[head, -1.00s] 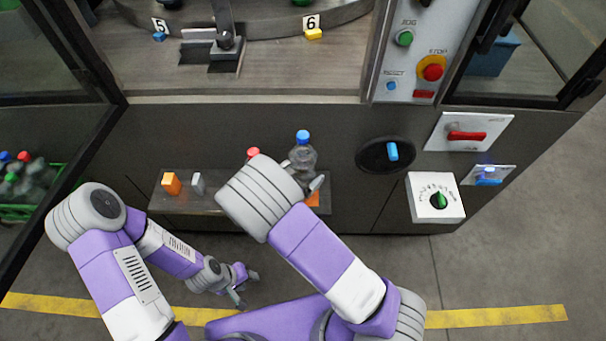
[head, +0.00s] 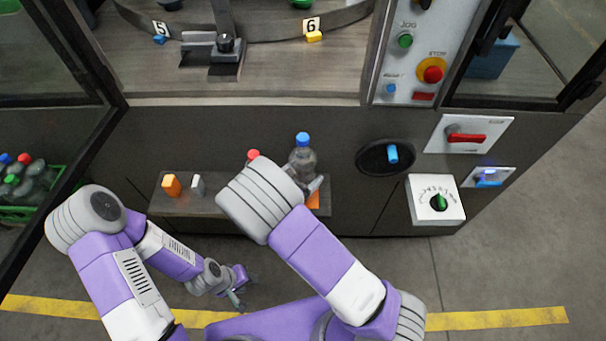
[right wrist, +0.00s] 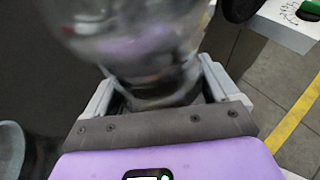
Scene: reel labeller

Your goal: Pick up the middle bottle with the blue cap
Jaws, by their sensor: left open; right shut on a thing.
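The clear bottle with the blue cap (head: 302,139) stands upright over the low shelf in the head view. My right gripper (head: 309,187) is at its lower part, partly hidden by my own arm. In the right wrist view the clear bottle (right wrist: 145,50) is between the two fingers, and my right gripper (right wrist: 160,92) is shut on it. Its cap is out of that view. I cannot tell if its base touches the shelf. My left gripper (head: 238,289) is open and empty, low over the floor.
A red cap (head: 253,154) shows just left of the bottle, its body mostly hidden by my arm. Orange (head: 171,185) and grey (head: 198,185) blocks are on the shelf (head: 215,207). A green crate (head: 18,214) of bottles is far left.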

